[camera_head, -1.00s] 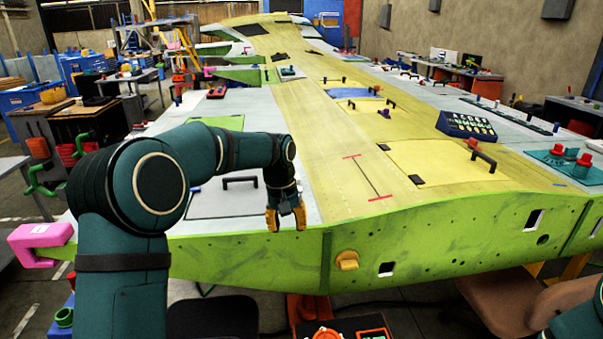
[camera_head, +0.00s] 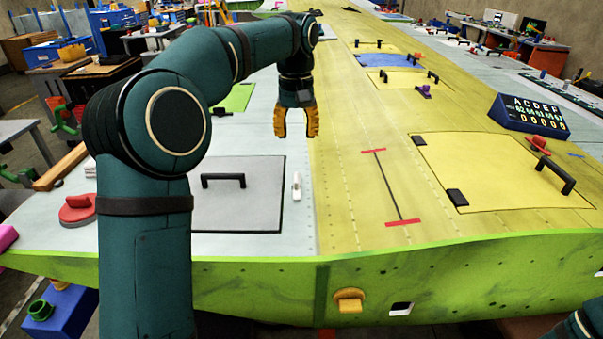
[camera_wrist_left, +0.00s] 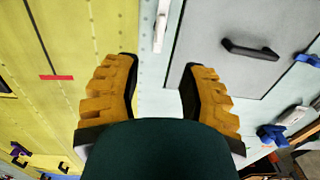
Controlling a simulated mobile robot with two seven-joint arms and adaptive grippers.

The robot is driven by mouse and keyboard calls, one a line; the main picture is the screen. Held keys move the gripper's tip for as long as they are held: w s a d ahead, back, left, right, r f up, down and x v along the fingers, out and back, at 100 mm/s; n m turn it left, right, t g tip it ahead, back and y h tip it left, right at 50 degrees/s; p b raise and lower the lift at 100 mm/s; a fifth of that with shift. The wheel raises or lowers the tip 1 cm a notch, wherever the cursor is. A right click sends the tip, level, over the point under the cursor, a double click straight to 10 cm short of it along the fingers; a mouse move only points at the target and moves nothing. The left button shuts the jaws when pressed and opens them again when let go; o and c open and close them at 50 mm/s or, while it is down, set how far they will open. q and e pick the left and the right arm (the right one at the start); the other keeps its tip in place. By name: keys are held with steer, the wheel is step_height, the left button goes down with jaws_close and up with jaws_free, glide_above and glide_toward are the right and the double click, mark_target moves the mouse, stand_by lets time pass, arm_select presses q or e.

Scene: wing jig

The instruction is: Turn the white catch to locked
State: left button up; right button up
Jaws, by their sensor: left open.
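The white catch (camera_head: 296,186) is a small narrow lever on the pale wing skin, just right of the grey panel (camera_head: 258,205) with a black handle (camera_head: 223,181). It points roughly along the panel's right edge. My left gripper (camera_head: 296,128) is open and empty, above the wing and beyond the catch, apart from it. In the left wrist view the catch (camera_wrist_left: 160,25) shows at the top, ahead of and between the open yellow fingers (camera_wrist_left: 160,85). My right gripper is out of view; only part of my right arm shows at the bottom right corner.
A red round part (camera_head: 78,209) lies left of my left arm. A yellow panel (camera_head: 500,172) with black handle and a dark blue display box (camera_head: 528,116) stand to the right. The yellow skin around the red-ended line (camera_head: 388,185) is mostly clear.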

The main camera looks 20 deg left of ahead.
mark_target(296, 177)
arm_select(q)
step_height(296, 177, down, 13)
steer(key=b, duration=0.3)
steer(key=shift+s+r+b, duration=0.1)
steer(key=shift+r+b, duration=0.05)
steer(key=shift+b, duration=0.25)
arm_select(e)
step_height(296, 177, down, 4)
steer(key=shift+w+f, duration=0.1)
arm_select(q)
jaws_close()
